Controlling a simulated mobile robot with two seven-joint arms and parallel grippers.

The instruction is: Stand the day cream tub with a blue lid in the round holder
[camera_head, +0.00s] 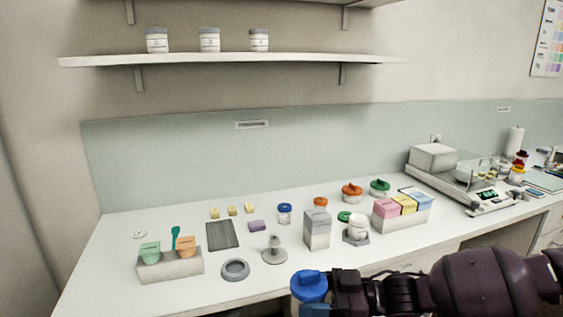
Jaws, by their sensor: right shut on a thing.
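The day cream tub with a blue lid (308,285) is at the bottom of the head view, in front of the bench edge. The round holder (235,270), a grey ring, lies on the bench to the left of the tub and farther back. It looks empty. My left gripper is not in view.
A grey stand with a post (274,255) stands right of the holder. A block with green and orange tubs (170,271) is left of it. A grey carton (317,232) and a small blue-lidded jar (284,213) stand behind. Bench front-left is clear.

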